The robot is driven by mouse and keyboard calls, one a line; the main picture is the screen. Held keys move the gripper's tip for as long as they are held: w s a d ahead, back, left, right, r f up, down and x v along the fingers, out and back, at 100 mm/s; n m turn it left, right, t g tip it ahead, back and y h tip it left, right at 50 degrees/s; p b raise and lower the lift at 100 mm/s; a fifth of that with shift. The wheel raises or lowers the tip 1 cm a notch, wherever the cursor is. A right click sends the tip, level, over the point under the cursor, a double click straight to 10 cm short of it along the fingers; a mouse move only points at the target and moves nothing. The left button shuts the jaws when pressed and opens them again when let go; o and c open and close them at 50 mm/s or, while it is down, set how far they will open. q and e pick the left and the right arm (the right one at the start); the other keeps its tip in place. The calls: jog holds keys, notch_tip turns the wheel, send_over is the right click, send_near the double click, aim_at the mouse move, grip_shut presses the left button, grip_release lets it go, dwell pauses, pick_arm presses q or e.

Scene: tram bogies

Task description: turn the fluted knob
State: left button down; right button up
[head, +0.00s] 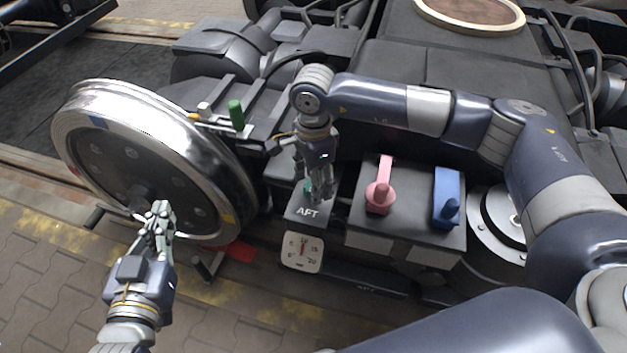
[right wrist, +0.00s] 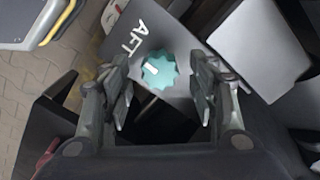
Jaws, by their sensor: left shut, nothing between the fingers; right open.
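The fluted knob (right wrist: 160,71) is teal with a white pointer mark and sits on a dark panel lettered AFT. In the head view only a small teal part of the knob (head: 307,187) shows behind my right gripper (head: 319,190). In the right wrist view my right gripper (right wrist: 163,100) is open, with its fingers on either side of the knob and no clear contact. A white dial (head: 302,252) with a red needle and numbers is on the front face below the AFT panel. My left gripper (head: 158,215) is shut and empty, in front of the large wheel.
A pink lever (head: 379,195) and a blue lever (head: 447,200) stand on a dark box right of the knob. A large metal wheel (head: 160,165) stands at the left. A green cylinder (head: 236,114) rises behind the wheel. Paved floor lies open at the lower left.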

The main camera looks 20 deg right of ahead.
notch_tip(320, 180, up, 11)
jog(key=shift+r, duration=0.2)
dwell(0.6)
